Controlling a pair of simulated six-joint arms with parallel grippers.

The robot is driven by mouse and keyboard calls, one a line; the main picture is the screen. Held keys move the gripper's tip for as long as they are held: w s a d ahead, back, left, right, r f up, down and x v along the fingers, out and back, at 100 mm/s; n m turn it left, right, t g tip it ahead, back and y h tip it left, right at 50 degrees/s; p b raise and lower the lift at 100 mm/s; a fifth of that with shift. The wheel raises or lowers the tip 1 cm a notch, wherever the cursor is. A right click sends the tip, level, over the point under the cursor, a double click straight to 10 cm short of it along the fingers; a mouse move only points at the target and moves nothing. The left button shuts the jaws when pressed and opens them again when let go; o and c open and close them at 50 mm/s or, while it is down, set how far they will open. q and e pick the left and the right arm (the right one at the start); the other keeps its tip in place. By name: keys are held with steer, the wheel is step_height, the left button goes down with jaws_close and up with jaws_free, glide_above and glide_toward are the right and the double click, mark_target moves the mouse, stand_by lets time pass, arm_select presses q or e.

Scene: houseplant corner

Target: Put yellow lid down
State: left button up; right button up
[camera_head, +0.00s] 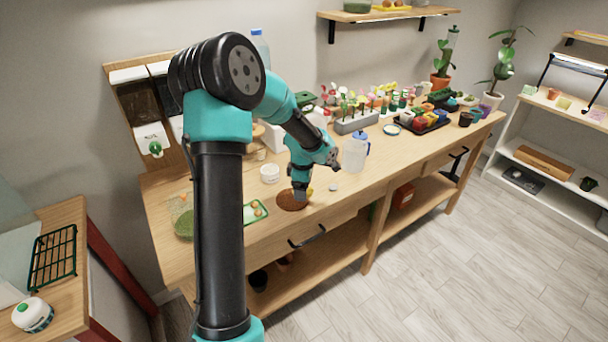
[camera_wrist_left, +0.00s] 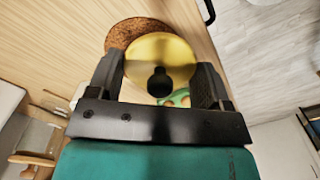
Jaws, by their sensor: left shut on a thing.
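The yellow lid (camera_wrist_left: 172,52) is a round, shiny disc with a black knob in the left wrist view. My left gripper (camera_wrist_left: 158,82) is shut on it, with a finger on either side of the knob. In the head view my left gripper (camera_head: 300,194) points down over the table's front part, and only a small yellow bit of the lid (camera_head: 310,190) shows beside it. A round brown cork mat (camera_head: 289,203) lies under the gripper; in the left wrist view the mat (camera_wrist_left: 124,32) is partly covered by the lid. Whether the lid touches it I cannot tell.
A green-rimmed tray (camera_head: 256,212) with small round items lies left of the mat. A white stacked dish (camera_head: 269,173) and a clear jug with a blue lid (camera_head: 355,152) stand behind. Potted plants and trays fill the table's far right. The table's front edge is close.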

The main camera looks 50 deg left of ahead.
arm_select(q)
steer(key=w+a, duration=0.3)
steer(key=a, duration=0.1)
steer(key=w+a+f, duration=0.1)
steer(key=w+a, duration=0.6)
steer(key=shift+w+a+f, duration=0.25)
steer(key=shift+a, duration=0.15)
steer(key=shift+f, duration=0.1)
steer(key=shift+f, duration=1.65)
steer(key=shift+f, duration=0.2)
steer(key=o, duration=0.9)
steer(key=shift+r, duration=0.15)
step_height(320, 180, up, 12)
steer(key=shift+r, duration=0.1)
